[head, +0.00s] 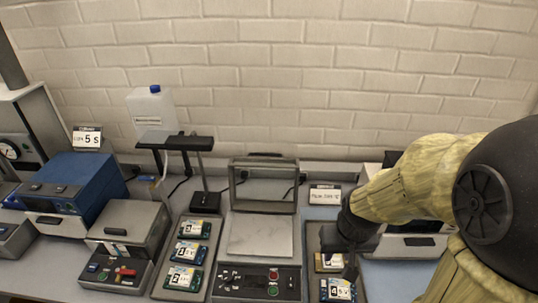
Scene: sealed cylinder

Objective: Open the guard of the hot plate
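The hot plate sits at the middle of the bench, with a pale flat heating surface (262,235) and a dark control panel (235,284) in front carrying a knob and red and green buttons. A grey frame (235,187) with a dark handle on its top edge stands upright behind the heating surface; it looks like the guard, raised, with the surface uncovered. My gripper (344,262) points down to the right of the hot plate, over a tray (312,240) with boards. It is apart from the guard. Its fingers are small and dark, and their opening is unclear.
A tray of several green boards (188,252) and a black stand (206,200) are left of the hot plate. Further left are a grey lidded box (130,228) and a blue device (75,185). A label sign (325,195) stands behind the right tray. A brick wall closes the back.

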